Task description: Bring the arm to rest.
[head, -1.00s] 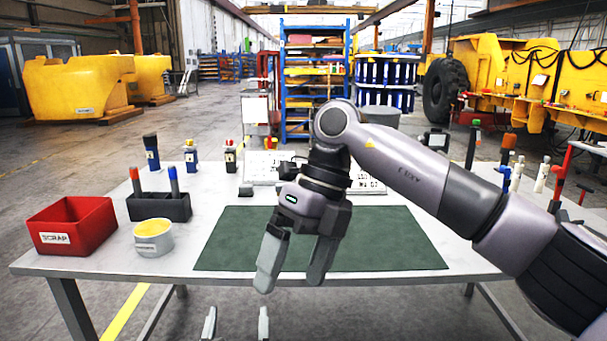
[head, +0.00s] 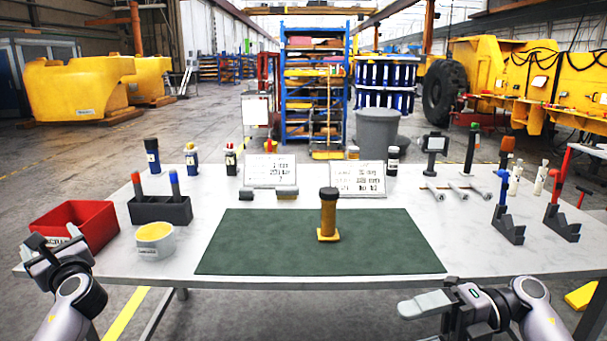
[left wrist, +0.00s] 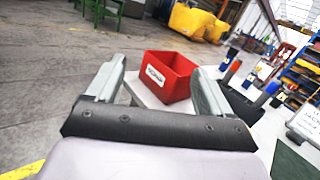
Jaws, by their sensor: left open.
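My left gripper (head: 52,250) is at the lower left, in front of the red scrap bin (head: 95,216). In the left wrist view my left gripper (left wrist: 157,82) shows its two fingers apart with nothing held; the red bin (left wrist: 180,88) shows beyond them. My right gripper (head: 425,304) is at the lower right, just in front of the table's front edge. Its fingers point left and overlap in this view, so their gap cannot be judged. No held object shows there. A brown cylinder with a dark cap (head: 328,212) stands upright on a yellow base on the green mat (head: 260,245).
The white table (head: 110,265) carries a yellow-filled cup (head: 154,240), a dark marker holder (head: 160,209), two printed cards at the back, and dark stands (head: 508,229) at right. The mat is otherwise clear.

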